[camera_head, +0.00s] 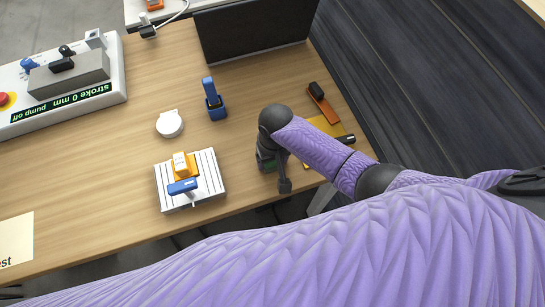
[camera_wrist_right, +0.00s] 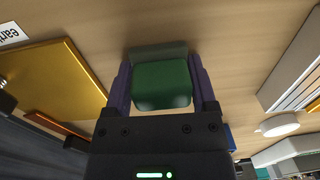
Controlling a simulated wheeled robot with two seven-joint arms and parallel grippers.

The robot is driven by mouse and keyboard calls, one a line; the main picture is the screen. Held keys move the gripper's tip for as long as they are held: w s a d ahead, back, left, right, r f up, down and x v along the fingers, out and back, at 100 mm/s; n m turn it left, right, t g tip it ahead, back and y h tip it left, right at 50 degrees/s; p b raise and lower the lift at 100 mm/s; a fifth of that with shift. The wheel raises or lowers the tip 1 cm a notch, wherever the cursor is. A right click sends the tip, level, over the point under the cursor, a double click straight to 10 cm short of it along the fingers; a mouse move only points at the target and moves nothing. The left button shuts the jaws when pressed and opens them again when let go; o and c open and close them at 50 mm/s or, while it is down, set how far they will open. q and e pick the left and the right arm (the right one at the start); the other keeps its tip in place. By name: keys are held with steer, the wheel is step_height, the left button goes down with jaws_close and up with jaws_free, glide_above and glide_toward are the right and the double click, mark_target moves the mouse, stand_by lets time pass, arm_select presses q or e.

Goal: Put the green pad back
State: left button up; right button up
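The green pad (camera_wrist_right: 162,85) sits between the two purple fingers of my right gripper in the right wrist view, and both fingers lie against its sides. A grey-green edge (camera_wrist_right: 158,50) shows just beyond the pad; I cannot tell whether it is part of the pad or a separate holder. In the head view my right gripper (camera_head: 272,164) is low over the wooden table near its front right, with a little dark green (camera_head: 265,162) showing at it. I cannot tell whether the pad touches the table. My left gripper is not in view.
A yellow plate (camera_wrist_right: 55,80) and an orange-brown piece (camera_head: 322,103) lie right of the gripper in the head view. A ribbed grey plate (camera_head: 212,165) with orange and blue parts, a white disc (camera_head: 170,124) and a blue holder (camera_head: 216,108) stand left. Bare tabletop (camera_head: 240,140) lies between.

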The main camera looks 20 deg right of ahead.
steer(key=o, duration=0.3)
steer(key=shift+r, duration=0.4)
steer(key=r+p, duration=0.2)
steer(key=r, duration=0.3)
steer(key=r+p, duration=0.3)
steer(key=r, duration=0.2)
steer(key=shift+w+d+r+p, duration=0.15)
steer(key=shift+d+r+p, duration=0.05)
steer(key=shift+r+p, duration=0.1)
steer(key=shift+r, duration=0.35)
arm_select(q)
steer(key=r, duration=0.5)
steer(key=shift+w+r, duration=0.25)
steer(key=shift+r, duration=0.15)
arm_select(e)
steer(key=shift+r, duration=0.1)
